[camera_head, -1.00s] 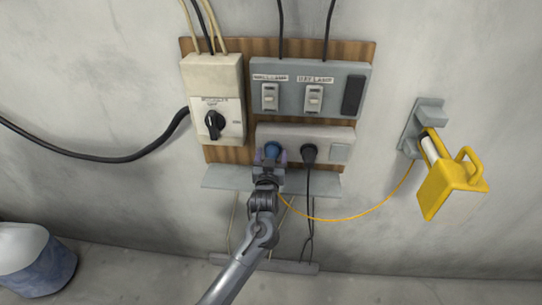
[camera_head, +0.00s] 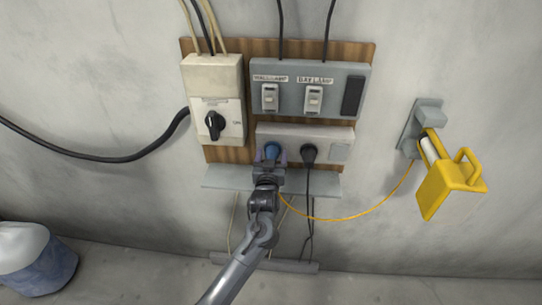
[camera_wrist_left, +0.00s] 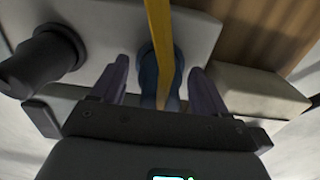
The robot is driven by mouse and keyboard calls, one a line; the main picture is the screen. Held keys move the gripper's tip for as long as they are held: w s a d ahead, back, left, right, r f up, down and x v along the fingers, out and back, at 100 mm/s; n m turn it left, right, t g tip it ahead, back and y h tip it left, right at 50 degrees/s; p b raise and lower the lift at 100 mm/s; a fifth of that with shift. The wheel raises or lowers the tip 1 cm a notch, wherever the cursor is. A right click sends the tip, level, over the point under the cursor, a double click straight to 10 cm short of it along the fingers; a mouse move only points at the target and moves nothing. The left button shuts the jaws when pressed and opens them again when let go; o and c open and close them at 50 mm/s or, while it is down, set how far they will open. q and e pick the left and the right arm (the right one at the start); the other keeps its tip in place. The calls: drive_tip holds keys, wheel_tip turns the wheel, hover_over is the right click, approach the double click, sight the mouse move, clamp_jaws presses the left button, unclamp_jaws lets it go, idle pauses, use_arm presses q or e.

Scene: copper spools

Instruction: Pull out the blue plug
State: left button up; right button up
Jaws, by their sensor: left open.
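The blue plug (camera_head: 272,150) sits in the left socket of the grey outlet strip (camera_head: 325,135), low on the wooden board. A yellow cable (camera_wrist_left: 158,35) runs from it and crosses in front of it in the left wrist view, where the blue plug (camera_wrist_left: 149,72) is partly hidden. My left gripper (camera_head: 270,157) is at the plug, its fingers open. In the left wrist view, the left gripper (camera_wrist_left: 158,70) has one finger on each side of the plug, with visible gaps. My right gripper is not in view.
A black plug (camera_head: 308,153) sits close to the right of the blue one. A grey shelf (camera_head: 318,184) lies just below the outlets. A switch panel (camera_head: 290,78) and a rotary switch box (camera_head: 213,75) are above. A yellow lamp (camera_head: 450,190) hangs at right.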

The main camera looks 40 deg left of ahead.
use_arm(q)
drive_tip(key=shift+p, duration=0.35)
idle(0.3)
clamp_jaws()
drive_tip(key=shift+s+r, duration=0.1)
drive_tip(key=shift+p+v, duration=1.95)
drive_tip(key=shift+v, duration=0.95)
